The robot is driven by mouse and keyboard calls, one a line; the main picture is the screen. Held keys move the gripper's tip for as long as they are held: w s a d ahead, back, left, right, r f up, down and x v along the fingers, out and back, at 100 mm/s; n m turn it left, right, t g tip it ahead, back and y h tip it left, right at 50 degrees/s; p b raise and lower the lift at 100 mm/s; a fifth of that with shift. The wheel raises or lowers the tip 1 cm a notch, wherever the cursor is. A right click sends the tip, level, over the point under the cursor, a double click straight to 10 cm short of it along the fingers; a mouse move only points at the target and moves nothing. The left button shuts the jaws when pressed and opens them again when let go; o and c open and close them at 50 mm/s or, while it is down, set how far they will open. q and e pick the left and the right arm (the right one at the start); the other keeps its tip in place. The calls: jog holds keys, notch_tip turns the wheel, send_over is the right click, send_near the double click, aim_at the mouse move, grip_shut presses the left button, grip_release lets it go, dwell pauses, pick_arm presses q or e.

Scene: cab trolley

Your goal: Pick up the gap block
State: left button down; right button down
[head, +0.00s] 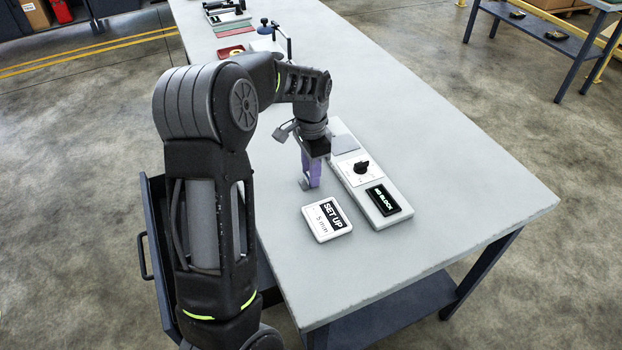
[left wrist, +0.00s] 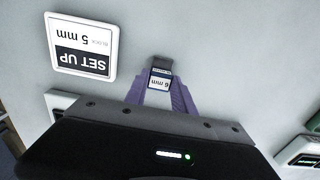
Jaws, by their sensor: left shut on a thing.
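The gap block (left wrist: 161,76) is a small grey block with a white label ending in "mm"; its number is too small to read surely. My left gripper (head: 312,178) has purple fingers pointing down at the table beside the gauge unit. Its fingers (left wrist: 160,92) are shut on the block in the left wrist view. In the head view the fingers and arm mostly hide the block. I cannot tell whether the block touches the table. My right gripper is not in view.
A "SET UP" sign reading 5 mm (head: 327,219) lies in front of the gripper, also in the left wrist view (left wrist: 83,47). A long unit with a dial and a "NO BLOCK" display (head: 383,200) lies to the right. The grey table (head: 470,200) is clear farther right.

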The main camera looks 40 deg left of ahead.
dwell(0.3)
pick_arm(q)
notch_tip(320, 180, up, 10)
jog(key=b, duration=0.1)
dwell(0.4)
dwell(0.5)
